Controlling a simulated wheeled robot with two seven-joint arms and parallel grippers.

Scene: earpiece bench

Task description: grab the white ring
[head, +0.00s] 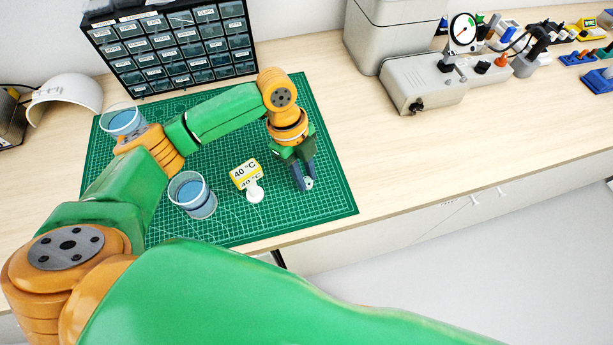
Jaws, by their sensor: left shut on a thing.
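My left gripper (306,184) points down over the right part of the green cutting mat (335,200). Its dark fingers are shut on a small whitish piece, the white ring (309,183), which shows at the fingertips. The fingers cover most of the ring, so its full shape is hidden. I cannot tell whether it touches the mat. My right gripper is not in view.
A yellow 40 °C block (245,173) and a small white piece (254,193) stand left of the gripper. A clear cup of blue liquid (193,197) is further left; another cup (122,121) is behind my arm. A drawer cabinet (180,45) stands behind.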

